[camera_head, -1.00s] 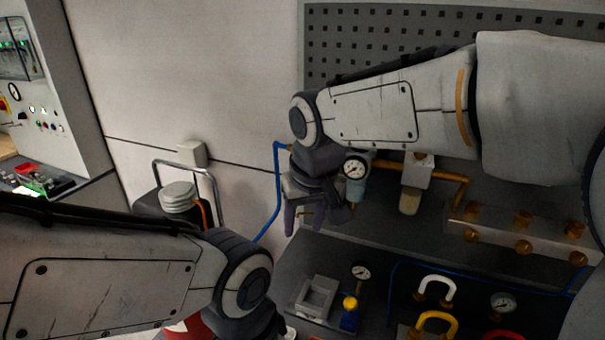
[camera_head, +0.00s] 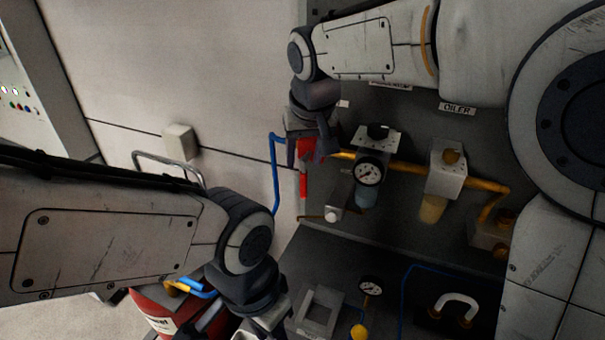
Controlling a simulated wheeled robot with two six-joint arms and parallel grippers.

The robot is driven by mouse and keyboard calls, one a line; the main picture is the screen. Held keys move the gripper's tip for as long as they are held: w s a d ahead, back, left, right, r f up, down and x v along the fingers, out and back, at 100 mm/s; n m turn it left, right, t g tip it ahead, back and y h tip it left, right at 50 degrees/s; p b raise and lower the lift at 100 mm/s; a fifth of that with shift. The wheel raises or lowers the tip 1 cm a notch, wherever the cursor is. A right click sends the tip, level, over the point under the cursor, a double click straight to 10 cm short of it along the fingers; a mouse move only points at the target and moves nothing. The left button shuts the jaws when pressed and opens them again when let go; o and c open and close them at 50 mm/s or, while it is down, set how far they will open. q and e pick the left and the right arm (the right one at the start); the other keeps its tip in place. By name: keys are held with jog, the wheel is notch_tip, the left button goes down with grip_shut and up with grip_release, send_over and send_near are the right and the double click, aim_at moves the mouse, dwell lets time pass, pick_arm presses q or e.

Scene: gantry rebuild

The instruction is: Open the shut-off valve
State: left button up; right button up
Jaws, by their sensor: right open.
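The shut-off valve shows as a red lever (camera_head: 304,178) hanging down at the left end of the orange pipe, beside the blue hose. Its upper part and body are largely hidden by my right gripper. My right gripper (camera_head: 307,152) is open and points down, with its dark fingers on either side of the top of the red lever. I cannot tell whether they touch it. My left gripper (camera_head: 245,322) is low in the picture, partly cut off by the bottom edge, and its fingers do not show clearly.
Right of the lever are a regulator with a pressure gauge (camera_head: 369,172), an oiler (camera_head: 447,170) and the orange pipe (camera_head: 405,168). A blue hose (camera_head: 276,190) runs down at left. A grey block (camera_head: 319,312) and a white handle (camera_head: 459,306) lie on the bench. A red cylinder (camera_head: 160,312) stands below.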

aim_at(305, 173)
jog(key=x, duration=0.3)
jog(key=p+x, duration=0.1)
jog(key=x, duration=0.2)
jog(key=p+x, duration=0.1)
jog(key=x, duration=0.2)
jog(key=shift+d+f, duration=0.1)
jog(key=shift+d, duration=0.2)
jog(key=shift+w+a+f, duration=0.1)
jog(key=shift+w+f, duration=0.05)
jog(key=shift+f, duration=0.2)
grip_shut()
dwell(0.6)
